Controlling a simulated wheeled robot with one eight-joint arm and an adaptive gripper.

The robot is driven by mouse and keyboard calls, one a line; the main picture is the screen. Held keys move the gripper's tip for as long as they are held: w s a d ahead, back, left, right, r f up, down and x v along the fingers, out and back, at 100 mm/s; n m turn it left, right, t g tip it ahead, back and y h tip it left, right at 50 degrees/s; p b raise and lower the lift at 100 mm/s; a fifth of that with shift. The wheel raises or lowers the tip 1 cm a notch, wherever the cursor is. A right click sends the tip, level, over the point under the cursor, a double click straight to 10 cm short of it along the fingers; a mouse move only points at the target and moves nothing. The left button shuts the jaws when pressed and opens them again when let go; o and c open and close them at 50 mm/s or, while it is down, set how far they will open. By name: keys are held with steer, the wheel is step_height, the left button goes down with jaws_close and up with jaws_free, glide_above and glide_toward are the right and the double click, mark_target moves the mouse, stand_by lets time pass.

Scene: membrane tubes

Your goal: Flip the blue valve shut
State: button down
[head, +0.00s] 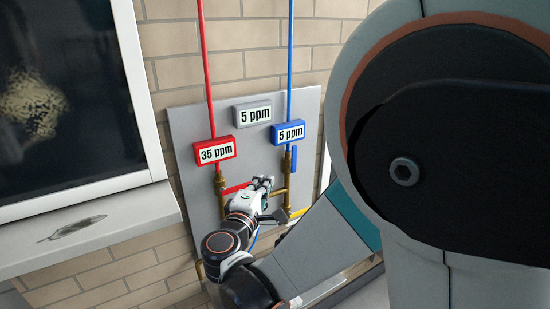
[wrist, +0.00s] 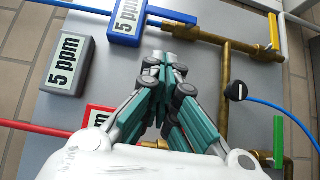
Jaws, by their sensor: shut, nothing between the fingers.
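The blue valve's handle (head: 294,158) is a short blue bar just below the blue "5 ppm" box (head: 289,132), beside the brass pipe and roughly in line with it. The handle also shows at the top of the wrist view (wrist: 172,13), next to the blue box (wrist: 128,20). My gripper (head: 266,182) is in front of the board, lower left of the handle in the head view. In the wrist view, my gripper's fingertips (wrist: 165,58) are together and empty, just short of the brass pipe. I cannot tell whether they touch it.
A red handle (head: 236,188) lies left of my gripper, under the red "35 ppm" box (head: 215,151). A yellow handle (wrist: 273,32), a green handle (wrist: 278,140) and a black knob (wrist: 236,92) with a blue tube are at the right. A grey "5 ppm" box (wrist: 67,65) is at left.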

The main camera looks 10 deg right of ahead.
steer(key=shift+a+r, duration=0.2)
steer(key=shift+a, duration=0.25)
steer(key=x, duration=0.4)
steer(key=d+x, duration=0.1)
steer(key=x, duration=0.3)
steer(key=s+d+x, duration=0.1)
steer(key=x, duration=0.4)
steer(key=shift+s+d+b, duration=0.15)
steer(key=shift+s+b, duration=0.05)
steer(key=shift+b, duration=0.15)
